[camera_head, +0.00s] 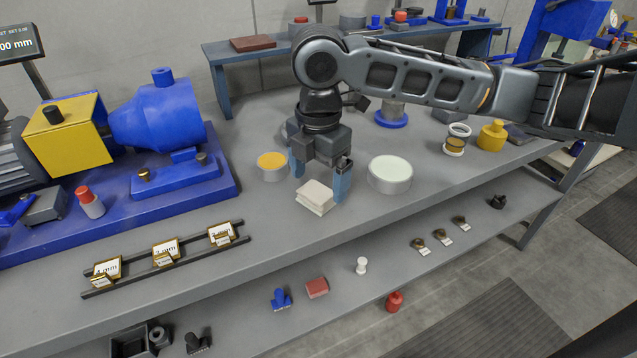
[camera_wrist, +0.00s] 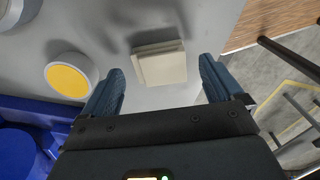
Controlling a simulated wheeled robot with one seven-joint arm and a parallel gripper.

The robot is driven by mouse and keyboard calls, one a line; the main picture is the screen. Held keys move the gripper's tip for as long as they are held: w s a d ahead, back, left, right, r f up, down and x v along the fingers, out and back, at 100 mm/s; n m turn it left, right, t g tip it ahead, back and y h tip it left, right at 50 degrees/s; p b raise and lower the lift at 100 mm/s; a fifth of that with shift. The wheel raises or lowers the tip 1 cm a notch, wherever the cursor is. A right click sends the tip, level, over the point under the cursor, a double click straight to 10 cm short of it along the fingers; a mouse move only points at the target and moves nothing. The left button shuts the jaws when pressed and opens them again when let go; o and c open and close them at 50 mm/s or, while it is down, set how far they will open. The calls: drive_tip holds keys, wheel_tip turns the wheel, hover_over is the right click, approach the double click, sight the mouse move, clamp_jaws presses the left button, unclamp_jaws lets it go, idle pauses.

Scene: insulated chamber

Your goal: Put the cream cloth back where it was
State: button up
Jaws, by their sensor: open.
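The cream cloth (camera_head: 315,197) is a small folded, pale square stack lying on the grey workbench (camera_head: 270,225) near its front edge. It also shows in the wrist view (camera_wrist: 160,64), flat and apart from the fingers. My gripper (camera_head: 320,182) is open with blue fingers just above and behind the cloth, one to each side in the head view. In the wrist view my gripper (camera_wrist: 160,88) is open, with the cloth ahead of it between the two fingertips. Nothing is held.
A yellow-topped tin (camera_head: 272,165) stands left of my gripper, and a wide white-topped tin (camera_head: 390,174) stands close on the right. A blue pump (camera_head: 165,120) fills the bench's left. A rail with labelled plates (camera_head: 165,253) lies front left. A lower shelf holds small parts, including a red block (camera_head: 317,287).

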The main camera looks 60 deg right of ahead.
sight(318, 189)
wheel_tip(318, 189, up, 10)
drive_tip(key=shift+f+p, duration=0.15)
drive_tip(key=shift+p, duration=0.15)
drive_tip(key=w+a+r+m+t+y, duration=0.25)
drive_tip(key=w+a+t, duration=0.25)
drive_tip(key=a, duration=0.4)
drive_tip(key=w+a+r+m+t+y, duration=0.2)
drive_tip(key=w+a+m+t+y, duration=0.2)
drive_tip(key=a, duration=0.6)
drive_tip(key=w+a+r+m+t+y, duration=0.3)
drive_tip(key=w+a+t+y, duration=0.15)
drive_tip(key=a, duration=0.45)
drive_tip(key=s+d+f+m+t+h, duration=0.25)
drive_tip(key=s+f+m+h, duration=0.75)
drive_tip(key=s+f, duration=0.55)
drive_tip(key=s+d+f+n, duration=0.1)
drive_tip(key=s+d+n, duration=0.1)
drive_tip(key=s, duration=0.8)
drive_tip(key=s+d+f+n+g+h, duration=0.1)
drive_tip(key=s+d, duration=0.3)
drive_tip(key=s, duration=0.7)
drive_tip(key=shift+s+d+f+n, duration=0.2)
drive_tip(key=shift+s+f+n, duration=0.1)
drive_tip(key=shift+f+n, duration=0.15)
